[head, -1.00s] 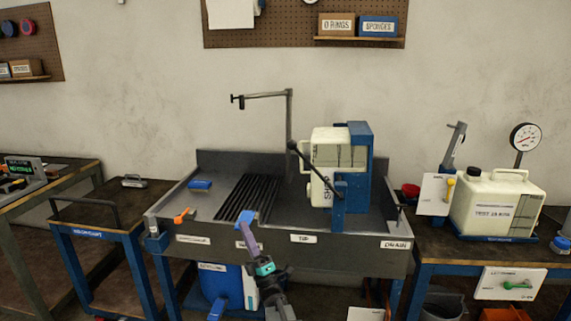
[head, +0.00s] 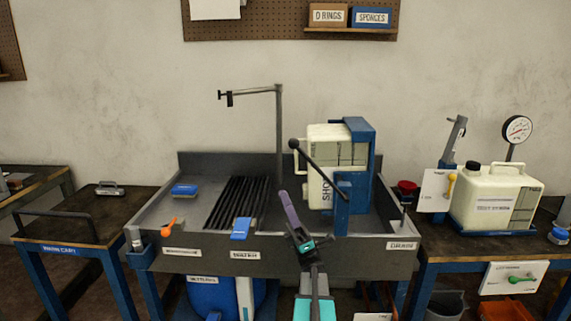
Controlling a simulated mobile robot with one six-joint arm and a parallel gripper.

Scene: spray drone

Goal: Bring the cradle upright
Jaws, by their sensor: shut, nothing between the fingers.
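The cradle (head: 362,160) is a blue frame at the right end of the grey sink bench. It holds a cream tank (head: 328,190) whose lettering runs vertically and whose handle faces left, so the tank looks turned on its side. A dark lever (head: 318,165) with a black knob (head: 294,143) slants up to the left across the tank, from a blue post (head: 342,210) at the sink's front. My gripper (head: 287,200), purple and teal, is shut and empty. It appears below the knob and left of the tank, with no clear contact. Its depth is hard to judge.
The sink (head: 160,213) has a slatted rack (head: 237,203), a blue brush-like block (head: 184,190) and a thin standing pipe (head: 279,130). A right-hand table carries another cream tank (head: 495,200) and a gauge (head: 517,130). A blue cart (head: 65,251) stands left.

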